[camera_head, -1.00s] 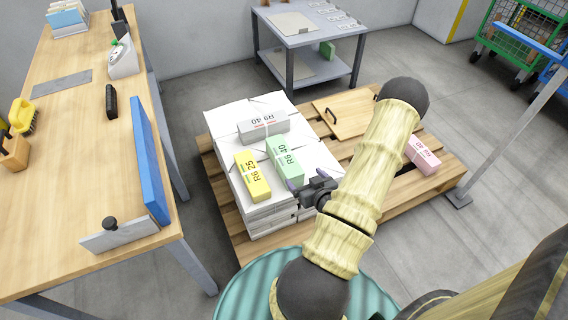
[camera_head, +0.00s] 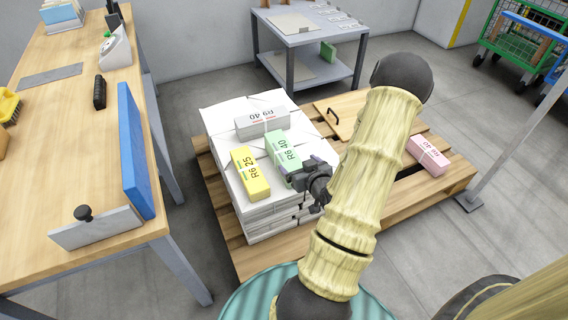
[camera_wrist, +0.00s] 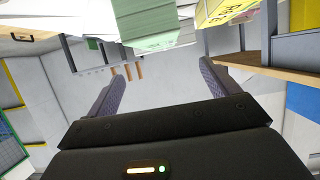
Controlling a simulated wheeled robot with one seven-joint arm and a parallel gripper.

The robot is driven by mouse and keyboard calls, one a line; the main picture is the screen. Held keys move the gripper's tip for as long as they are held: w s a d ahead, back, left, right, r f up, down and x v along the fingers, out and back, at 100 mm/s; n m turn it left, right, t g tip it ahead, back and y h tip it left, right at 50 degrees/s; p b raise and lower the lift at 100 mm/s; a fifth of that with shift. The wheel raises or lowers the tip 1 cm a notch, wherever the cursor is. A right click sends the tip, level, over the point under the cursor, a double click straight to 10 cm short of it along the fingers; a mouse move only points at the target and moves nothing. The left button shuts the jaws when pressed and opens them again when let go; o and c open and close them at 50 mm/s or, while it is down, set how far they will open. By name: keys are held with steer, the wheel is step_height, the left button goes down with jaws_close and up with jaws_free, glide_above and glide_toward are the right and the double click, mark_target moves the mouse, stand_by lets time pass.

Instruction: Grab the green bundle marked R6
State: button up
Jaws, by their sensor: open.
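The green bundle marked R6 40 (camera_head: 283,150) lies on top of the white paper stack (camera_head: 246,212), between a yellow bundle marked R6 25 (camera_head: 250,173) and the stack's right edge. My gripper (camera_head: 296,181) is beside the green bundle's near end, at the right edge of the stack. In the wrist view my gripper (camera_wrist: 160,75) is open and empty, its two fingers apart. The green bundle (camera_wrist: 148,22) shows just beyond the fingers at the top. The yellow bundle (camera_wrist: 225,10) is right of it there. Contact with the green bundle cannot be told.
A grey-white bundle marked R9 40 (camera_head: 262,122) lies behind the green one. The stack stands on a wooden pallet (camera_head: 398,200), with a pink bundle (camera_head: 428,156) at its right. A workbench (camera_head: 60,120) stands left, a grey table (camera_head: 310,40) behind.

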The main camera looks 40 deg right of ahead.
mark_target(284, 149)
steer(key=shift+w+f+b, duration=0.35)
steer(key=shift+w+b, duration=0.05)
steer(key=shift+b, duration=0.3)
steer(key=shift+b+x, duration=0.6)
steer(key=shift+x, duration=1.6)
steer(key=shift+w+d, duration=0.1)
steer(key=shift+w+f+b, duration=0.15)
steer(key=shift+w+b, duration=0.1)
steer(key=shift+b, duration=0.1)
steer(key=b+x, duration=0.2)
steer(key=x, duration=0.2)
steer(key=shift+w+d+f, duration=0.1)
steer(key=shift+w+d, duration=0.05)
steer(key=shift+w, duration=0.05)
steer(key=c, duration=1.8)
steer(key=shift+c, duration=0.3)
